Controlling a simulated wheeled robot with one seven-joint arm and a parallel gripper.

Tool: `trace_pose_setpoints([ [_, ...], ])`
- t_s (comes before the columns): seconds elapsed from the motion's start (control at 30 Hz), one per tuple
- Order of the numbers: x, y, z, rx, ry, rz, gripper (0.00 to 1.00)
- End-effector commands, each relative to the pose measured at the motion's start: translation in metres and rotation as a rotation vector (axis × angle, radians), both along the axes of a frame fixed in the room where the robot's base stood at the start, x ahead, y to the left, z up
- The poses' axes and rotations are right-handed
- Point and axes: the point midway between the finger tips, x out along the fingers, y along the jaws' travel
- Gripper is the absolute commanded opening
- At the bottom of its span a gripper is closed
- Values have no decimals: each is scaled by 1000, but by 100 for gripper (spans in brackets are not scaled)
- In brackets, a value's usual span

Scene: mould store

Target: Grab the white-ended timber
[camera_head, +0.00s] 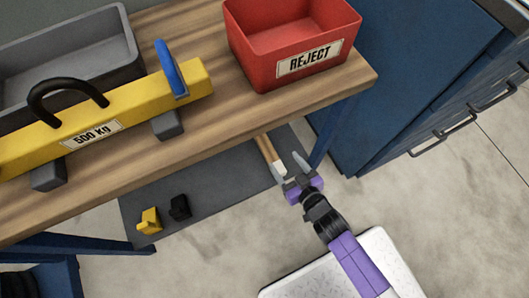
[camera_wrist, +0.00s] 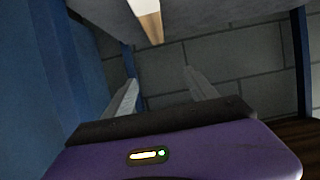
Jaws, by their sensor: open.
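The white-ended timber (camera_head: 269,152) is a light wooden bar with a white end, on or over the dark lower shelf under the bench in the head view. Its far part is hidden by the benchtop. In the wrist view the timber (camera_wrist: 150,22) shows at the top, with a pale end and a wooden length. My gripper (camera_head: 290,168) is open, with its fingers at the white end in the head view. In the wrist view the timber appears above and beyond the fingertips, and nothing shows between them. I cannot tell whether a finger touches it.
The wooden bench (camera_head: 205,120) overhangs the dark grey shelf (camera_head: 215,205). A blue bench leg (camera_head: 324,140) and blue cabinet (camera_head: 400,75) stand at the right. A red REJECT bin (camera_head: 262,55) and yellow 500 KG beam (camera_head: 140,110) are on top. Small yellow (camera_head: 149,221) and black (camera_head: 180,207) pieces lie left.

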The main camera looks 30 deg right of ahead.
Motion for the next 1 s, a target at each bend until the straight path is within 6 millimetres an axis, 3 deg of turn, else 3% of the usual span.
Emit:
trace_pose_setpoints([
  [0.03, 21, -1, -35, 0, 1, -2, 66],
  [0.1, 42, -2, -59, 0, 7, -4, 66],
  [0.3, 83, -4, -97, -1, 21, -8, 66],
  [0.77, 125, -2, -118, -1, 24, -9, 66],
  [1.0, 157, 2, -129, -2, 24, -9, 66],
])
